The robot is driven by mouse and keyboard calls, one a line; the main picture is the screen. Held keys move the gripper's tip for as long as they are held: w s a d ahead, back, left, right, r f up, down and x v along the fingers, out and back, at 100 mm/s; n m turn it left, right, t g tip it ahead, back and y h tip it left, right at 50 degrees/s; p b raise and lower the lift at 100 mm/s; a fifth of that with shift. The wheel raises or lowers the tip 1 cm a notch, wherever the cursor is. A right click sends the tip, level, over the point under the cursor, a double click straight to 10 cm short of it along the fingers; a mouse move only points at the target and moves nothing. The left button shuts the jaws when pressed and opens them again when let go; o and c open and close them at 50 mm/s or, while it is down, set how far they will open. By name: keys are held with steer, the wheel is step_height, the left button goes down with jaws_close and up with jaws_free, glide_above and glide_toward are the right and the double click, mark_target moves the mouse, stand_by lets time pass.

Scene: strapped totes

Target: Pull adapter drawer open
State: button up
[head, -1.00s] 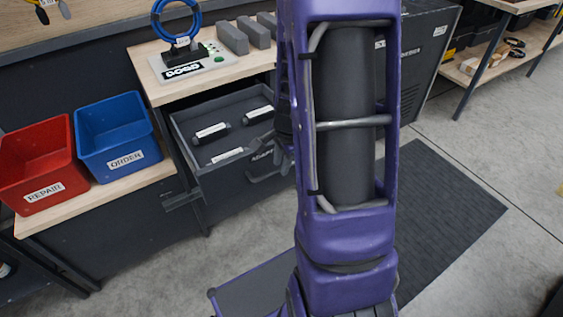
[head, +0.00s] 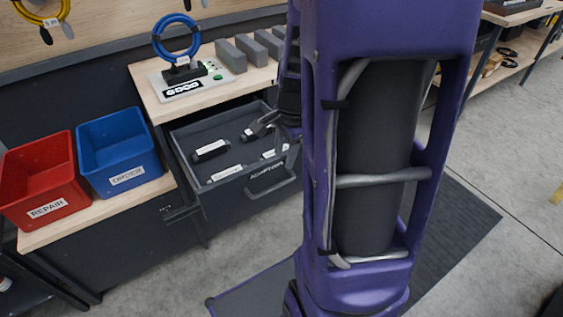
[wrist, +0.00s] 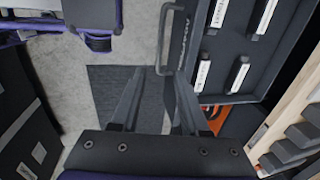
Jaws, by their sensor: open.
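The adapter drawer (head: 222,195) is pulled out from under the bench, its dark front bearing a partly readable label. Its bar handle (head: 271,186) is clear of my gripper. In the wrist view the handle (wrist: 163,42) shows beyond the fingertips. Several black adapters with white labels, such as this adapter (head: 210,151), lie inside the drawer.
A red REPAIR bin (head: 42,182) and a blue ORDER bin (head: 118,156) stand on the lower bench at left. A blue cable coil on a stand (head: 176,38) and several grey blocks (head: 246,50) sit above the drawer. Floor in front is clear.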

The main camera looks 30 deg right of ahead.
steer(key=r, duration=0.2)
steer(key=s+r, duration=0.1)
steer(key=r, duration=0.2)
steer(key=shift+p, duration=0.4)
